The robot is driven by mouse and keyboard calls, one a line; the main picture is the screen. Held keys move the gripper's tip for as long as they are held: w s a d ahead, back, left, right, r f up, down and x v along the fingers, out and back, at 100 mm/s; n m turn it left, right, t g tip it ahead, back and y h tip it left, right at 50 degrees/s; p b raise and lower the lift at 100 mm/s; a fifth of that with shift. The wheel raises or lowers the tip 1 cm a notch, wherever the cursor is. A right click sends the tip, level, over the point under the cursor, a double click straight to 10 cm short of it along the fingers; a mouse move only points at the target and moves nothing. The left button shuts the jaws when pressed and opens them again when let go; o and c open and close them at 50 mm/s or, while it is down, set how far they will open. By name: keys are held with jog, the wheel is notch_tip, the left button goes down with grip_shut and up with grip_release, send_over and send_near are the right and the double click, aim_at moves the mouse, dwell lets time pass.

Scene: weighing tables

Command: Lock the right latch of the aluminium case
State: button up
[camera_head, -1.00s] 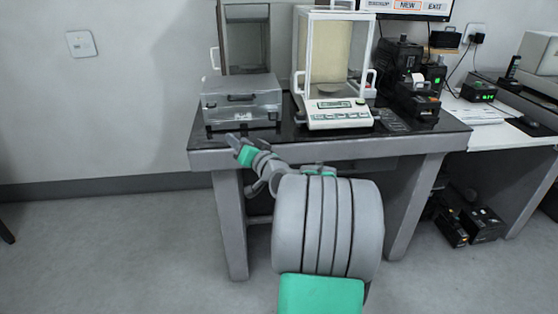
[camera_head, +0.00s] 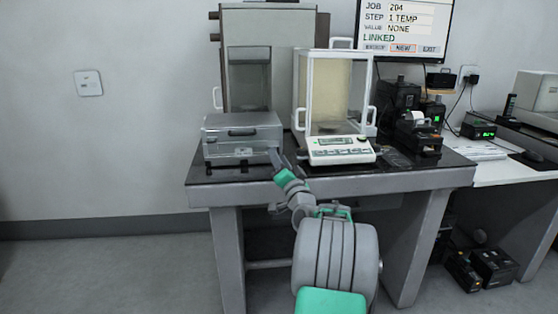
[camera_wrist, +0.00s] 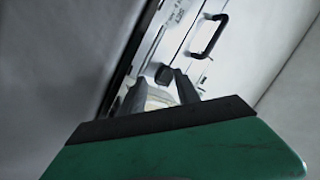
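The aluminium case (camera_head: 242,125) is a silver box with its lid down and a dark handle on its front, standing on the left of the black tabletop. In the wrist view its front (camera_wrist: 185,40) shows tilted, with the black handle (camera_wrist: 207,37). A small dark block (camera_wrist: 163,75), which looks like a latch, sits by the fingertips; whether it is locked I cannot tell. My gripper (camera_wrist: 160,88) has its two fingers apart with nothing held. In the head view my gripper (camera_head: 274,155) is at the case's lower right front, partly covering that corner.
A glass-walled balance (camera_head: 330,148) stands close to the right of the case. A tall grey cabinet (camera_head: 250,40) stands behind the case. Black devices (camera_head: 415,130) and a monitor (camera_head: 402,30) are further right. The table's front edge (camera_head: 370,182) lies under my arm.

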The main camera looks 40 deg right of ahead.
jog(key=shift+c, duration=0.6)
jog(key=shift+f, duration=0.1)
grip_shut()
jog(key=shift+s+d+r+g+p, duration=0.15)
jog(key=shift+r+g+p, duration=0.2)
jog(key=shift+p, duration=0.6)
jog(key=shift+p, duration=0.4)
